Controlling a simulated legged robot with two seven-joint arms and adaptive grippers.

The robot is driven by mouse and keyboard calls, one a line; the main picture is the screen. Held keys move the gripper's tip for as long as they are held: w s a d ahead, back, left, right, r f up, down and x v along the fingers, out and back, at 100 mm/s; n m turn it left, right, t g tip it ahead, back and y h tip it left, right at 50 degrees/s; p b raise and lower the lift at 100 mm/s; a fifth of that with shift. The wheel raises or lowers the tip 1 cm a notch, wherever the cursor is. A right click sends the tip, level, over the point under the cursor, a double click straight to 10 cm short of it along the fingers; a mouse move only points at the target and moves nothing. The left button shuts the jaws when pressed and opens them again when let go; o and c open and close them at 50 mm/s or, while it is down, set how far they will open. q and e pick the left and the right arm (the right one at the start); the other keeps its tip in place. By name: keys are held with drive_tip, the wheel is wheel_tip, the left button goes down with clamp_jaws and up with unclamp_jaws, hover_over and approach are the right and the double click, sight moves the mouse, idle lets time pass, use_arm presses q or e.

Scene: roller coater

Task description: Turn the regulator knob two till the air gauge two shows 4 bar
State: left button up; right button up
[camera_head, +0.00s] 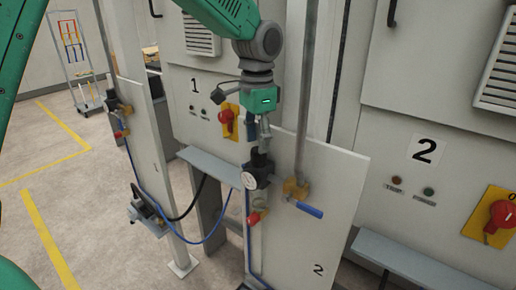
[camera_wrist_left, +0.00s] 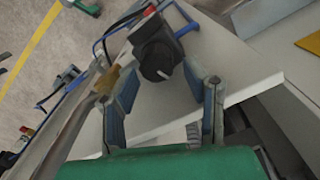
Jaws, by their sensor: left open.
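Regulator two (camera_head: 257,170) is a black block on the upper part of the panel marked 2 (camera_head: 335,190). Its round black knob (camera_wrist_left: 157,63) with a white mark faces my wrist camera. My left gripper (camera_head: 264,135) comes down from above and is close over the regulator. In the left wrist view its fingers (camera_wrist_left: 165,78) are open, with the knob between and just beyond the tips; I cannot tell whether they touch it. Air gauge two (camera_head: 248,180) is a small pale dial on the regulator's left side; its reading is too small to read. My right gripper is not in view.
A blue-handled valve (camera_head: 306,208) sticks out right of the regulator, and a red-handled valve (camera_head: 255,217) sits below it. A vertical pipe (camera_head: 308,90) rises close to my left gripper. Panel 1 (camera_head: 147,150) stands to the left, with open floor beyond.

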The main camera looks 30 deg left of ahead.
sight(257, 149)
use_arm(q)
wheel_tip(257, 149, up, 9)
drive_tip(key=shift+r, duration=0.2)
